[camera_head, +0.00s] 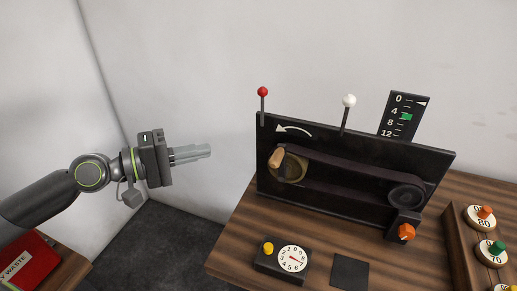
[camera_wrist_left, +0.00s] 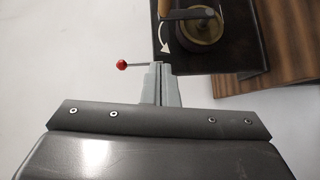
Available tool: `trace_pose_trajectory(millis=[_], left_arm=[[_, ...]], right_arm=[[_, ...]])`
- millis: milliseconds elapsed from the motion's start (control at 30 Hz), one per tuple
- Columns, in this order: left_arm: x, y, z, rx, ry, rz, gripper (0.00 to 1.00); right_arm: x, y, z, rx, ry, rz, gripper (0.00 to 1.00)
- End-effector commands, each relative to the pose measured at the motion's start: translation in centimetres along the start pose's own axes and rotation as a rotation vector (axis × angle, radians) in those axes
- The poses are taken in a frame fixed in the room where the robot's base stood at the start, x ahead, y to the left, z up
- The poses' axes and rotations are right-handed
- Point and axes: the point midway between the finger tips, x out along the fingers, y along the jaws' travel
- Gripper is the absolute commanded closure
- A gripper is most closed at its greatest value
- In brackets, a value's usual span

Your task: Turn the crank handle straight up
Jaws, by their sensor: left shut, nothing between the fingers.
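The wooden crank handle (camera_head: 276,158) sits at the upper left of a brass wheel (camera_head: 293,169) on the dark upright panel (camera_head: 345,205). The handle (camera_wrist_left: 186,13) and wheel (camera_wrist_left: 205,30) also show at the top of the left wrist view, where the handle is partly cut off by the frame. My left gripper (camera_head: 207,151) is shut and empty. It is left of the panel, pointing towards it, and apart from the handle. In the left wrist view its fingertips (camera_wrist_left: 161,68) appear below the handle. My right gripper is out of view.
A red-knobbed lever (camera_head: 263,92) and a white-knobbed lever (camera_head: 348,101) rise above the panel. A white arrow (camera_head: 294,130) curves above the wheel. A dial box (camera_head: 290,259), dark square (camera_head: 350,272) and orange knob (camera_head: 406,232) are in front. A weight rack (camera_head: 461,245) stands right.

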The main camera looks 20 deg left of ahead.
Motion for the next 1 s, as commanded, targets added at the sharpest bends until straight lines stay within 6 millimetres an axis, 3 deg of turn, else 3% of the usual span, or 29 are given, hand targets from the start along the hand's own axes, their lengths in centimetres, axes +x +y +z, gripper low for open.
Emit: trace_pose_trajectory(millis=[467, 1000], left_arm=[[3.0, 0.2, -0.2, 0.001, 0.004, 0.005, 1.00], [7.7, 0.2, -0.2, -0.001, 0.004, 0.004, 1.00]], right_arm=[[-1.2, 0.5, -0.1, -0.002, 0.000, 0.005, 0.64], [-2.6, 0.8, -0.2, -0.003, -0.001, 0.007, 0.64]])
